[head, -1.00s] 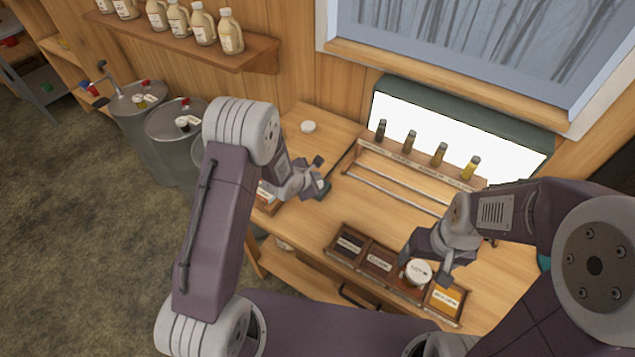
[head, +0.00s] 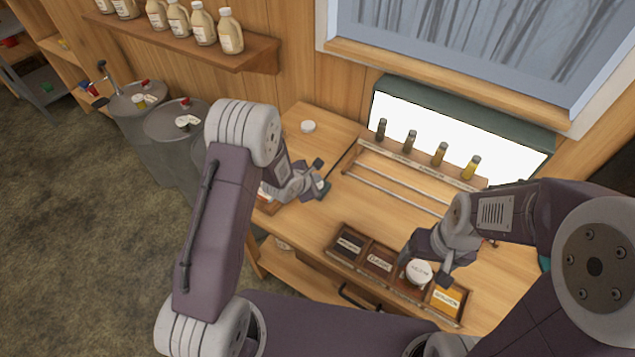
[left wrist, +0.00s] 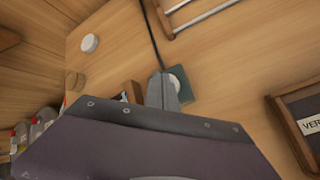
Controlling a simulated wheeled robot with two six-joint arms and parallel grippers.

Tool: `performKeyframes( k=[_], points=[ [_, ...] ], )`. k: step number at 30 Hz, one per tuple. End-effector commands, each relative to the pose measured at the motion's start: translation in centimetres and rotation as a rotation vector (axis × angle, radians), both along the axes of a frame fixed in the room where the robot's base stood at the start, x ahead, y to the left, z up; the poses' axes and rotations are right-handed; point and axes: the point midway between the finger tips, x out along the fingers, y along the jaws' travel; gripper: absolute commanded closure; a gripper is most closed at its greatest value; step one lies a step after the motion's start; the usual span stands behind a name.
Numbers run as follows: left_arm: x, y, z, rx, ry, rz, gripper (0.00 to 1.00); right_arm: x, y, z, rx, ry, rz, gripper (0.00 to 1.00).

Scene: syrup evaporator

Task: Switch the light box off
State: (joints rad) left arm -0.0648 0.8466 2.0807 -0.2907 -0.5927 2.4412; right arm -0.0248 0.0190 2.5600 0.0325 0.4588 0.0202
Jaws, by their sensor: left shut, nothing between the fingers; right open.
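The light box (head: 455,135) stands against the back wall below the window, its white panel brightly lit. A dark cord runs from its side across the table to a small dark green switch block with a round pale button (left wrist: 178,76). My left gripper (head: 322,178) is shut and empty, low over the switch block. In the left wrist view its fingertips (left wrist: 162,88) overlap the block beside the button; I cannot tell whether they touch it. My right gripper (head: 425,265) is open above the front tray, with nothing held.
Several sample bottles (head: 411,141) stand on a wooden rack before the lit panel. A compartment tray (head: 362,268) with labels and a white-lidded jar (head: 418,272) lies at the table's front. A white disc (head: 308,127) lies at the back left. Mid-table is mostly clear.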

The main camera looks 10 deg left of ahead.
Motion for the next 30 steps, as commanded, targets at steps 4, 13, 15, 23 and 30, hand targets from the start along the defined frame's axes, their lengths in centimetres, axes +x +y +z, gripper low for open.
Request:
performKeyframes(
  k=[4, 13, 15, 23, 30],
  points=[
    [0.0, 0.0, -0.2, 0.000, 0.000, 0.000, 1.00, 0.0, 0.0, -0.2, 0.000, 0.000, 0.000, 0.23],
    [0.0, 0.0, -0.5, 0.000, 0.000, 0.000, 1.00, 0.0, 0.0, -0.3, 0.000, 0.000, 0.000, 0.23],
    [0.0, 0.0, -0.3, 0.000, 0.000, 0.000, 1.00, 0.0, 0.0, -0.2, 0.000, 0.000, 0.000, 0.23],
    [0.0, 0.0, 1.2, 0.000, 0.000, 0.000, 1.00, 0.0, 0.0, 1.4, 0.000, 0.000, 0.000, 0.23],
    [0.0, 0.0, 1.0, 0.000, 0.000, 0.000, 1.00, 0.0, 0.0, 1.3, 0.000, 0.000, 0.000, 0.23]
  ],
)
